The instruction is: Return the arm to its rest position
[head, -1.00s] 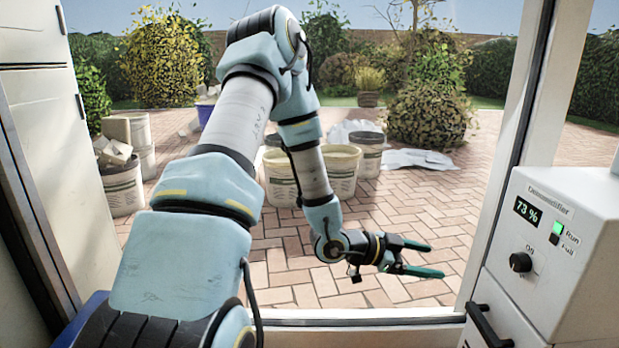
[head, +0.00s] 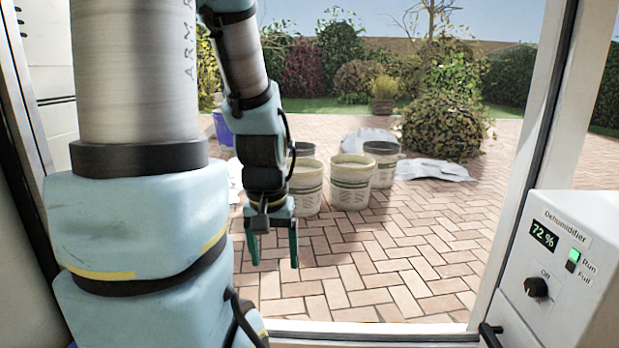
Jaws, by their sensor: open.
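My gripper (head: 273,264) hangs from my arm left of the middle of the head view, with its two dark green fingers pointing down. The fingers are apart and nothing is between them. The upper arm stands upright at the left, and the forearm comes down into the picture from the top. The gripper appears in front of the brick paving and clear of the buckets.
A dehumidifier (head: 560,278) reading 72 % stands at the lower right by the door frame (head: 535,150). Outside, buckets (head: 350,183) and pale sacks (head: 432,170) stand or lie on the brick paving (head: 400,255). The paving in front is free.

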